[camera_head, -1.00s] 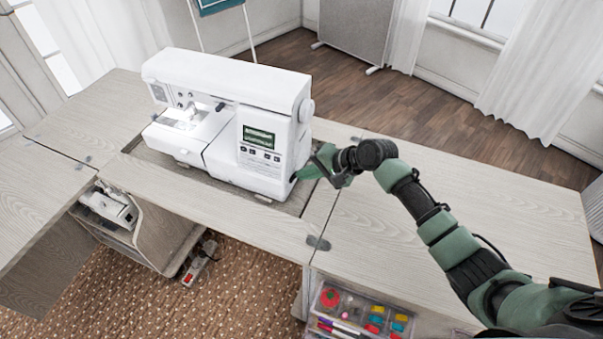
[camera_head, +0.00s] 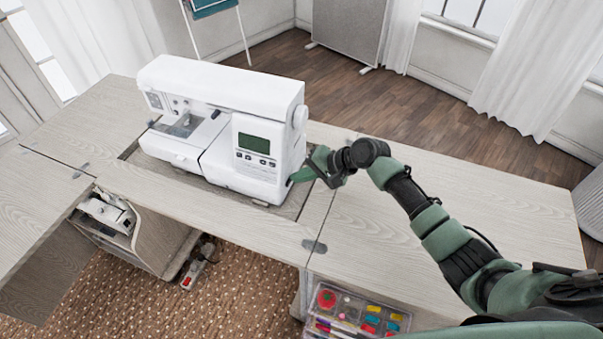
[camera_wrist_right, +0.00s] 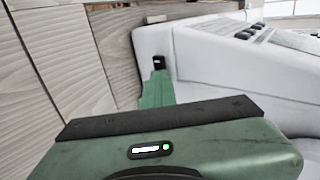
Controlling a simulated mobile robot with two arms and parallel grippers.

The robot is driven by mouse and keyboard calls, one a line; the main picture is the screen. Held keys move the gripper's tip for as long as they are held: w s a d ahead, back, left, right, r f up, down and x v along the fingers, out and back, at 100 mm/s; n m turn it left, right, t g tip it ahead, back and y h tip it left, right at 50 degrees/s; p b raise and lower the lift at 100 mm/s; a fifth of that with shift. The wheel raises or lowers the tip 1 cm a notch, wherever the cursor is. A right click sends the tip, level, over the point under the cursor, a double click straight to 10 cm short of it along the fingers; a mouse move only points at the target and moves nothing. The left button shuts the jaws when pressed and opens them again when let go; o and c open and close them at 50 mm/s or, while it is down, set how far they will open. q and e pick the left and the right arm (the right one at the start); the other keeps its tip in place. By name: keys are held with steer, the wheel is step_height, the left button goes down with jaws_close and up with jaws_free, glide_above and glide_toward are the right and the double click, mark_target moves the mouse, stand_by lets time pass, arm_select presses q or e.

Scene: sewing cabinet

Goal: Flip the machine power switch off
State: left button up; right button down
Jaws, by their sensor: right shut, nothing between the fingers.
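The white sewing machine (camera_head: 215,85) stands in the recess of the cabinet top. Its display (camera_head: 254,144) is a plain dull green with no lit text, and the needle area (camera_head: 181,127) is dim. My right gripper (camera_head: 297,175) is shut and empty, its tips at the lower right side of the machine. In the right wrist view, the green fingertips (camera_wrist_right: 158,86) lie just below the small black power switch (camera_wrist_right: 158,62) on the white side; I cannot tell whether they touch it. In the head view the gripper hides the switch. My left gripper is out of view.
The cabinet top (camera_head: 440,215) is clear on the right. A clear box of coloured sewing supplies (camera_head: 360,312) sits below the front edge. A white device (camera_head: 106,211) sits on an open shelf at left, and a foot pedal (camera_head: 196,268) lies on the floor.

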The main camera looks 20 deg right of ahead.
steer(key=shift+s+a, duration=0.4)
steer(key=shift+a, duration=0.2)
steer(key=shift+s+r, duration=0.1)
steer(key=v, duration=0.8)
steer(key=shift+w+d, duration=0.35)
steer(key=shift+w, duration=0.05)
